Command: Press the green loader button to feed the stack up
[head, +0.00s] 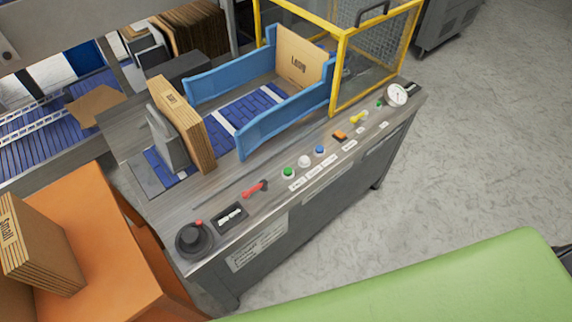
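A round green button (288,172) sits on the sloped front panel of the case packer (225,190), left of a white button (304,161) and a blue button (320,150). A second small green control (380,104) is near the gauge. The labels are too small to read, so I cannot tell which is the loader button. A stack of flat cardboard cases (188,130) stands upright on the blue belt (245,108), against a grey pusher plate (165,135). Neither of my grippers is in view.
Blue guide rails (285,120) flank the belt, with a "Large" case (300,62) between them. A yellow guard cage (345,75) stands behind. A red lever (255,189) and black knob (194,239) share the panel. An orange table (110,250) and green surface (440,280) are in front.

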